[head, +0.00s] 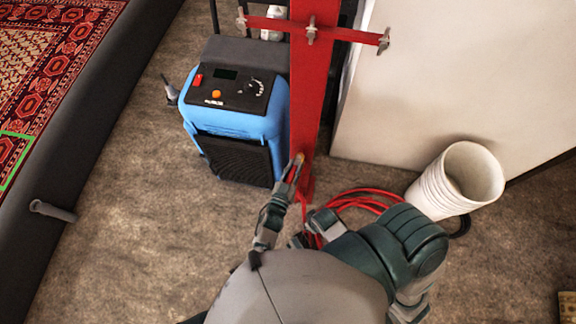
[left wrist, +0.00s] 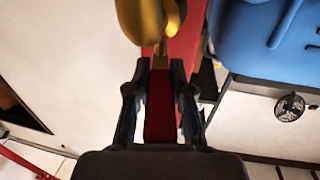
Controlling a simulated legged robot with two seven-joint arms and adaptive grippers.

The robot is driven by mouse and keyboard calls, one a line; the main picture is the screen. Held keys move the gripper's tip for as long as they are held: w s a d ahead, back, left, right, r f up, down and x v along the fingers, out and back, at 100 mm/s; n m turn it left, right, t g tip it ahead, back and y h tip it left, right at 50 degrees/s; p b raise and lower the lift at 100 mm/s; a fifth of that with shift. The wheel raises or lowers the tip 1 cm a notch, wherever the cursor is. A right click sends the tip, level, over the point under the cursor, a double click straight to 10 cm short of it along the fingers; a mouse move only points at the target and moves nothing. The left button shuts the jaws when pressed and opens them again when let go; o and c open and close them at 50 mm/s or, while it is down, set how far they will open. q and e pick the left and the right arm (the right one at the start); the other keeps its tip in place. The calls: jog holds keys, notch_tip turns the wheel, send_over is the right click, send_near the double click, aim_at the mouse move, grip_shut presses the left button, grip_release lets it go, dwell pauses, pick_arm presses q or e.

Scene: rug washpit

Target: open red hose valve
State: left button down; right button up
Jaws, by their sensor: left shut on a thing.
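The red post (head: 313,90) stands in the upper middle of the head view. A small brass valve (head: 300,158) shows low on it, and large and close in the left wrist view (left wrist: 150,20). A red lever (left wrist: 160,105) runs down from the brass body between my left gripper's fingers (left wrist: 160,100). In the head view my left gripper (head: 297,172) is at the valve, shut on the red lever. The fingers hide part of the lever. What seems to be my right gripper (head: 310,232) is low beside the red hose, partly hidden by my arm.
The red hose (head: 365,198) lies coiled on the floor right of the post, near white stacked buckets (head: 460,180). A blue machine (head: 235,120) stands close left of the post. A dark-edged bed with a patterned rug (head: 50,70) is at left.

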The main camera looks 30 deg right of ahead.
pick_arm(q)
jog(key=shift+s+a+f, duration=0.1)
jog(key=shift+f, duration=0.25)
jog(key=c, duration=1.2)
grip_release()
jog(key=shift+o, duration=1)
jog(key=shift+r, duration=0.2)
jog(key=v, duration=1.1)
jog(key=shift+s+a, duration=0.3)
